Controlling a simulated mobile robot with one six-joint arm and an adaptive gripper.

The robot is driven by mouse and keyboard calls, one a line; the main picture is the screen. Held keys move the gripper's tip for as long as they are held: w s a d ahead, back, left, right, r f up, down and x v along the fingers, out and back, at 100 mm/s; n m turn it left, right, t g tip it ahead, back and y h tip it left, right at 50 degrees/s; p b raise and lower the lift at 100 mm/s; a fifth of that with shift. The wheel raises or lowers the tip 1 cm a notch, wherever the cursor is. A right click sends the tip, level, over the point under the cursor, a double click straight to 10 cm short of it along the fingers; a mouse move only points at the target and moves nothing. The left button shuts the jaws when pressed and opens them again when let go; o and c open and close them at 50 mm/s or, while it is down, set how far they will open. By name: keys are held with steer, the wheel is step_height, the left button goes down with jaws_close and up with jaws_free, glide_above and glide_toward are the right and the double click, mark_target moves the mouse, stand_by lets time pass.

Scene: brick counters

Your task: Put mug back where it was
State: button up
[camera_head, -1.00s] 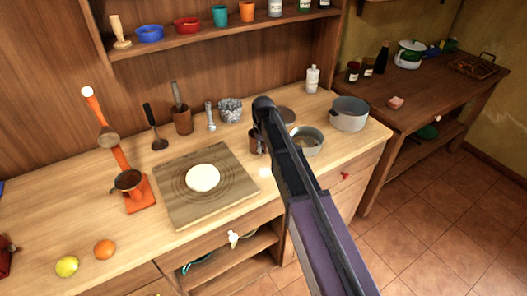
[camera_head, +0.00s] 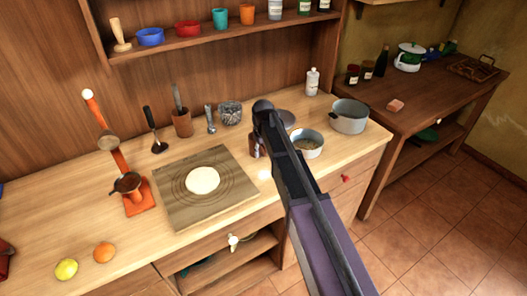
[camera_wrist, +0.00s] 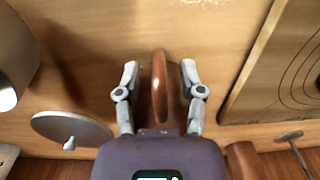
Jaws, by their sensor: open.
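The brown mug (camera_head: 255,146) stands on the wooden counter just right of the square board, partly hidden behind my arm in the head view. In the wrist view, its curved brown handle (camera_wrist: 159,85) stands between the two fingers of my gripper (camera_wrist: 160,75). The fingers are open, one on each side of the handle, with a visible gap on both sides. Most of the mug's body is hidden beneath my gripper in the wrist view.
The square board (camera_head: 175,205) with a pale round of dough lies to the left. To the right are a pan (camera_head: 307,145), a grey pot (camera_head: 349,116) and a lid (camera_wrist: 72,130). A brown mortar (camera_head: 182,123) and a glass bowl (camera_head: 230,113) stand behind.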

steer(key=shift+r, duration=0.1)
step_height(320, 180, up, 12)
steer(key=p, duration=1.2)
steer(key=shift+d, duration=0.15)
stand_by(0.6)
steer(key=s+d+m, duration=0.6)
steer(key=s+d, duration=1.5)
steer(key=s, duration=0.1)
steer(key=shift+s+m, duration=0.4)
